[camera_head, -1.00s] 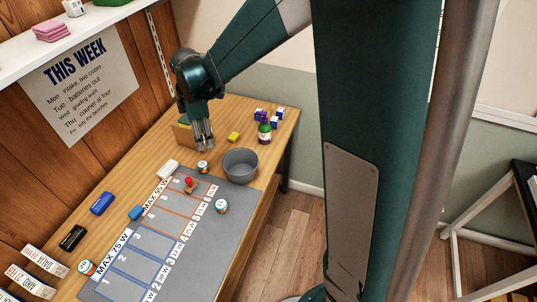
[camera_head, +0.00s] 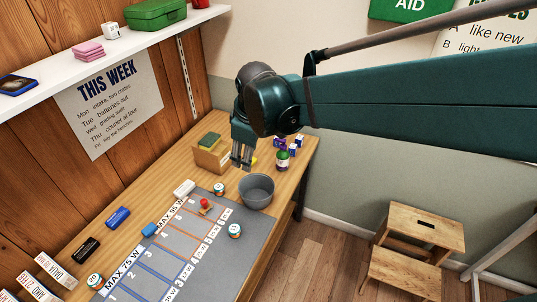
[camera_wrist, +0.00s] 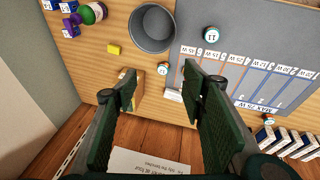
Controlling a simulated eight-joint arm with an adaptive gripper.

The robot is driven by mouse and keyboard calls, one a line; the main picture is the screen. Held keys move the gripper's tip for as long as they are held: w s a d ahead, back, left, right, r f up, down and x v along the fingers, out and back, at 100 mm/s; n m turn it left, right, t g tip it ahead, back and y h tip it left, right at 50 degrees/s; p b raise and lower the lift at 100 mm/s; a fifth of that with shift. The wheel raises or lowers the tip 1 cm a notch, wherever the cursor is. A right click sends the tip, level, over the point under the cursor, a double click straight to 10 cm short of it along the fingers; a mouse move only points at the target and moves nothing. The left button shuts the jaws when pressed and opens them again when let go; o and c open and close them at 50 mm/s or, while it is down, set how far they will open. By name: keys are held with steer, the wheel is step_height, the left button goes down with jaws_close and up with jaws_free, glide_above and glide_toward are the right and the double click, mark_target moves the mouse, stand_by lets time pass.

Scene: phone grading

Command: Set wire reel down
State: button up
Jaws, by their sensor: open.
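No item is clearly recognisable as a wire reel. Small round items with white numbered tops stand on the desk: one beside the grey mat's far end (camera_head: 219,188), one on the mat's right side (camera_head: 234,230) and one at the near left (camera_head: 95,281). Whether any of them is the reel I cannot tell. My gripper (camera_head: 242,164) is open above the far part of the desk, close to the wooden box (camera_head: 211,157). In the wrist view its fingers (camera_wrist: 158,88) are spread with nothing held between them; a numbered round item (camera_wrist: 163,68) shows beyond, on the desk.
A grey bucket (camera_head: 256,191) stands at the mat's far right corner. A red-topped item (camera_head: 205,205) is on the mat. The marked mat lanes (camera_head: 160,262) look mostly clear.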

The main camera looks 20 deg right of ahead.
steer(key=s+d+r+m+t, duration=0.1)
steer(key=s+d+m, duration=0.2)
steer(key=s+m, duration=0.2)
steer(key=s+d+r+m+t, duration=0.1)
steer(key=s+m, duration=0.4)
steer(key=s, duration=0.7)
steer(key=shift+d+t, duration=0.8)
steer(key=shift+d, duration=0.15)
stand_by(5.3)
